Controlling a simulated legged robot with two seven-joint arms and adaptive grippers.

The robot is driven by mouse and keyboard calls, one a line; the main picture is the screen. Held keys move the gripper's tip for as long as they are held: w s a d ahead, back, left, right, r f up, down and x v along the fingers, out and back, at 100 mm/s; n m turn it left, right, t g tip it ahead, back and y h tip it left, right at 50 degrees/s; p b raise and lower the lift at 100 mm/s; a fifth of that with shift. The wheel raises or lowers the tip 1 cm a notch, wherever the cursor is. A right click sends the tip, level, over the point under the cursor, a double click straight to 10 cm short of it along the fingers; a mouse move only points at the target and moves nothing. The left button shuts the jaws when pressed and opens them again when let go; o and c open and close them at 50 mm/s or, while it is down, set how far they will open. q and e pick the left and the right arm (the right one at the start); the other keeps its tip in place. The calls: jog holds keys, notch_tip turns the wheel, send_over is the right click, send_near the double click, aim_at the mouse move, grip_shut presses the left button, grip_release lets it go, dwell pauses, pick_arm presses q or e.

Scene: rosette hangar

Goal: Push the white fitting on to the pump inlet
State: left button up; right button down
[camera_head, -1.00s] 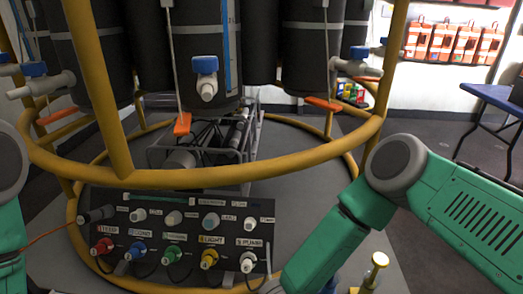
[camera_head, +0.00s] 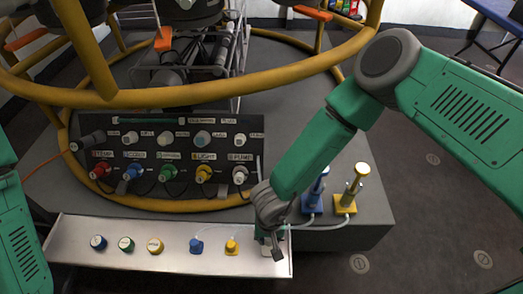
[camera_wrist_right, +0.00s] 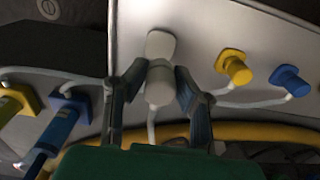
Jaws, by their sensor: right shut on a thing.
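The white fitting (camera_wrist_right: 158,88) stands on its pale holder (camera_wrist_right: 160,45) on the front tray. My right gripper (camera_wrist_right: 157,92) has one finger on each side of it and is shut on it. In the head view my right gripper (camera_head: 270,238) reaches down over the right end of the tray and mostly hides the fitting. On the dark panel (camera_head: 135,196), a white connector (camera_head: 240,174) sits under the label PUMP at the right end of the lower row. My left arm shows at the left edge; its gripper is out of view.
The tray (camera_head: 120,232) also carries round caps, a blue fitting (camera_head: 196,245) and a yellow fitting (camera_head: 231,246). A blue pump (camera_head: 314,195) and a yellow pump (camera_head: 348,192) stand right of my gripper, with pale tubes. A yellow ring rail (camera_head: 190,95) crosses above the panel.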

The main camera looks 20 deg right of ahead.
jog(key=w+a+r+t+h, duration=0.1)
jog(key=w+r+t+h, duration=0.1)
jog(key=w+r+t, duration=0.7)
jog(key=t+h, duration=0.1)
jog(key=t, duration=0.1)
send_near(239, 142)
jog(key=shift+x, duration=3.4)
jog(key=shift+p, duration=0.7)
jog(key=shift+w+f, duration=0.2)
jog(key=shift+w, duration=0.15)
